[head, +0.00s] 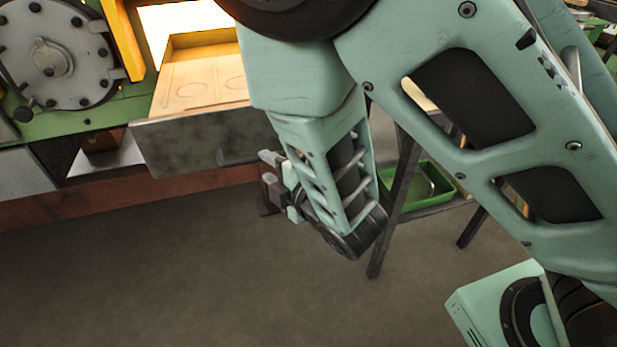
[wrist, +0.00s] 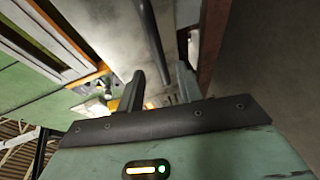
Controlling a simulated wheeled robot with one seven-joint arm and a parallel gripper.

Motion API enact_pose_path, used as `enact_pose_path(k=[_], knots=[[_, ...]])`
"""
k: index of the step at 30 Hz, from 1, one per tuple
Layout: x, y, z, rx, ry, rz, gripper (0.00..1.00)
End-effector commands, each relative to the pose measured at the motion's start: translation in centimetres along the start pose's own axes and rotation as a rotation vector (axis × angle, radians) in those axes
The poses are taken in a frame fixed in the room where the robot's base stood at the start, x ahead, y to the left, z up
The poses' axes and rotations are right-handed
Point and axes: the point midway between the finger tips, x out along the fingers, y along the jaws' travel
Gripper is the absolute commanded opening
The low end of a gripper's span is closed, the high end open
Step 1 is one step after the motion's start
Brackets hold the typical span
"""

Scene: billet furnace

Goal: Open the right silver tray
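The right silver tray (head: 195,140) has a worn grey metal front and stands out from the green furnace body, with its tan, moulded inside showing. Its dark bar handle (head: 236,158) runs along the front's lower right, and its right end is hidden by my gripper. My gripper (head: 268,170) is at that right end, below my forearm. In the wrist view, the tray front (wrist: 110,35) fills the upper middle. The handle bar (wrist: 155,35) runs down between the two fingers of my gripper (wrist: 161,72), which are apart with gaps visible beside the bar.
Another grey metal front (head: 22,174) is at the far left. A round bolted hatch (head: 55,55) is above it. A green bin (head: 415,185) sits on a dark-legged stand at right. The floor (head: 150,270) in front is clear.

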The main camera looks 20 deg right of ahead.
Motion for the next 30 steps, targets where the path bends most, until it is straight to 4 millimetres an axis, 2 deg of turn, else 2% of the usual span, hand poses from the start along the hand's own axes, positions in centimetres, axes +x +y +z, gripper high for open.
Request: enact_pose_path(k=[1,18,22,30], knots=[[-0.3,0.6,-0.1,-0.003,-0.001,-0.004,0.36],[-2.9,0.5,0.2,-0.003,0.0,-0.006,0.36],[-6.2,0.4,0.1,-0.004,0.001,-0.009,0.36],[-9.1,0.3,0.1,-0.003,0.001,-0.008,0.36]])
